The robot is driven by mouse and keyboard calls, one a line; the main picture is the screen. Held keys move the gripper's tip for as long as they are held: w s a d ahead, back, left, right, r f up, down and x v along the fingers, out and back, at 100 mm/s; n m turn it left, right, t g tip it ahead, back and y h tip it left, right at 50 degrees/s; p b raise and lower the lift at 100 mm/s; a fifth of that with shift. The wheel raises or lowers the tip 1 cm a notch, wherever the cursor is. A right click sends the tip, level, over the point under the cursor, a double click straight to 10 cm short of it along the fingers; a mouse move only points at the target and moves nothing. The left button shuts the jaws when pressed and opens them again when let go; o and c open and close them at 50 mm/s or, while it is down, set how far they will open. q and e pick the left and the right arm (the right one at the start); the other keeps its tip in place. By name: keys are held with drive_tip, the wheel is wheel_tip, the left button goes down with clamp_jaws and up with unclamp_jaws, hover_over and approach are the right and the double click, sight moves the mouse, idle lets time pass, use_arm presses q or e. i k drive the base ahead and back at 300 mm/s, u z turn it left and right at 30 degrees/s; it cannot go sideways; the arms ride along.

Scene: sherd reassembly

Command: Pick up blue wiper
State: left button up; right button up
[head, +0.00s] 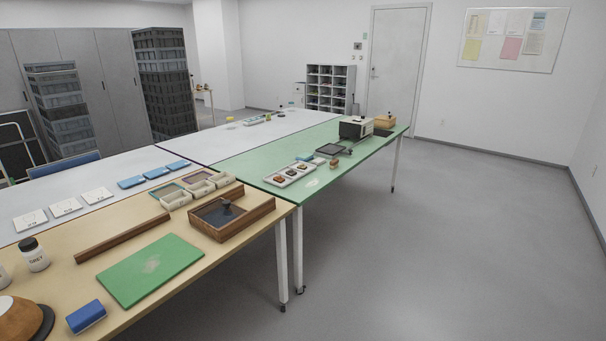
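A blue block that looks like the wiper (86,316) lies on the light wooden table (60,262) at the bottom left of the head view. It sits near the table's front edge, between a green mat (150,270) and a brown rounded object on a dark base (18,318). Nothing covers it. Neither of my grippers shows in this view.
A white jar with a black lid (34,256) stands behind the blue block. A long wooden bar (124,238) and a wooden box (230,214) lie farther along. A green table (330,182) adjoins beyond. The floor at the right is clear.

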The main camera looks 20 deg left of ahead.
sight(85, 317)
drive_tip(key=u, duration=0.2)
drive_tip(key=i, duration=1.6)
drive_tip(key=u, duration=1.4)
drive_tip(key=i, duration=0.9)
drive_tip(key=u, duration=1.05)
